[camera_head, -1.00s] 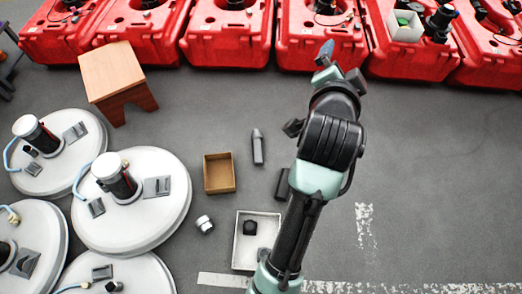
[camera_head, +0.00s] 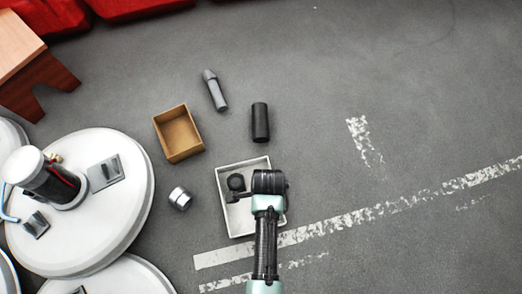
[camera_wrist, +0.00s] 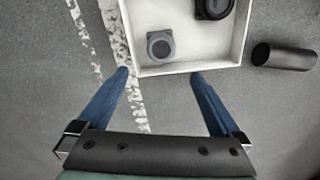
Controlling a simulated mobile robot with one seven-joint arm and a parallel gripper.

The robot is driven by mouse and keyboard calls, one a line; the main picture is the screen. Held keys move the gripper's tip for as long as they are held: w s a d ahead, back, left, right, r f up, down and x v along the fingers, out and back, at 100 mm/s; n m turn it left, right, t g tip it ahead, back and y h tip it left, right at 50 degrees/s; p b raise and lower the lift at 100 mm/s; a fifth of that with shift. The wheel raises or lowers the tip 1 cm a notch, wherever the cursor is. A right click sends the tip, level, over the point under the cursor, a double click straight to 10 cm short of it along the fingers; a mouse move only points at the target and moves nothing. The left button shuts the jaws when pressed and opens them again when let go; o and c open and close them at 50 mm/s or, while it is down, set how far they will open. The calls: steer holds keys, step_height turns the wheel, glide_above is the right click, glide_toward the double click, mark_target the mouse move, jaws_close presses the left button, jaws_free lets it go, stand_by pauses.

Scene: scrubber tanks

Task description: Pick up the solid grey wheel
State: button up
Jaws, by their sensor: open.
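In the wrist view a small grey wheel (camera_wrist: 160,45) with a darker round centre lies inside the white tray (camera_wrist: 187,69), near the tray wall closest to my gripper. My gripper (camera_wrist: 160,74) is open, with two blue fingers spread apart and nothing between them. The fingertips appear just short of the tray wall, with the wheel beyond them in line with the gap; their height above it is unclear. In the head view my arm covers part of the white tray (camera_head: 222,210), hiding the grey wheel and my fingers.
A black round part (camera_head: 236,182) shares the tray. A black cylinder (camera_head: 260,122), a grey pointed cylinder (camera_head: 216,91), a brown open box (camera_head: 179,134) and a silvery cylinder (camera_head: 180,198) stand or lie around it. White discs (camera_head: 120,215) occupy the left. Floor at right is clear.

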step_height(320, 180, down, 8)
steer(key=b, duration=0.5)
steer(key=shift+b, duration=0.35)
step_height(320, 180, down, 5)
steer(key=b, duration=0.5)
steer(key=shift+w+a+f, duration=0.1)
steer(key=shift+w+a, duration=0.05)
steer(key=c, duration=1.4)
steer(key=shift+o, duration=0.2)
steer(key=shift+r, duration=0.25)
